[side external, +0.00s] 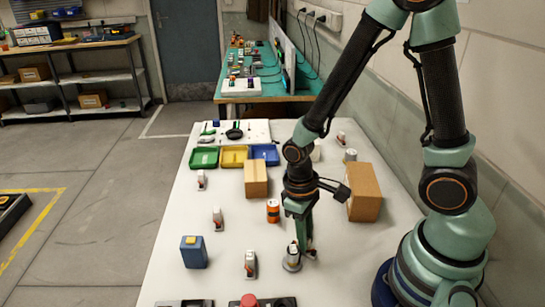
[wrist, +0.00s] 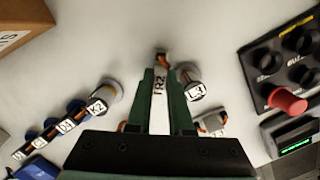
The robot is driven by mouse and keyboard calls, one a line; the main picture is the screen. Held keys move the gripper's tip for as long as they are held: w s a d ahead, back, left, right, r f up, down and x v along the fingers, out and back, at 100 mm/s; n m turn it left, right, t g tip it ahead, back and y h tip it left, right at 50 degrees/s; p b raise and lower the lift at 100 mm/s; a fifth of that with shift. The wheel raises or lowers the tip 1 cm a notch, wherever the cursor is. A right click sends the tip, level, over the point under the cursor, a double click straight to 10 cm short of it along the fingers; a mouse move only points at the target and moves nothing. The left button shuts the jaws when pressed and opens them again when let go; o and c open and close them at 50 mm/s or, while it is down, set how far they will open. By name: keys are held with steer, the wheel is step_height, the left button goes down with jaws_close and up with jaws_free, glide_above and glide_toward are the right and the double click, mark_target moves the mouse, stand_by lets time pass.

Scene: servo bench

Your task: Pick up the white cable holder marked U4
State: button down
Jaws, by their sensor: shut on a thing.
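My gripper (wrist: 160,78) is shut on a white piece (wrist: 159,100) in the wrist view, a narrow part marked with what looks like TR2. In the side view my gripper (side external: 308,250) is low over the white table, right beside a short silver cylinder (side external: 291,264). A white holder with an orange part (wrist: 212,122) is partly hidden behind my gripper. I cannot read a U4 mark anywhere.
Other white holders (side external: 217,219) stand to the left on the table (side external: 165,262). A blue box (side external: 194,252), an orange can (side external: 273,211) and cardboard boxes (side external: 364,191) stand around. A panel with a red knob (wrist: 287,101) is at the right of the wrist view.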

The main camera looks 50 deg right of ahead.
steer(key=shift+f, duration=0.1)
steer(key=c, duration=1.1)
jaws_free()
steer(key=w+d+r+t, duration=0.1)
steer(key=w+r+t, duration=0.1)
steer(key=r, duration=0.9)
steer(key=w+d+r+m+t, duration=0.1)
steer(key=r+t, duration=0.4)
steer(key=r, duration=0.6)
steer(key=shift+w+d+m, duration=0.3)
steer(key=shift+w+d, duration=0.1)
steer(key=shift+d, duration=0.25)
steer(key=o, duration=0.4)
steer(key=shift+d+r, duration=0.1)
steer(key=shift+r, duration=0.2)
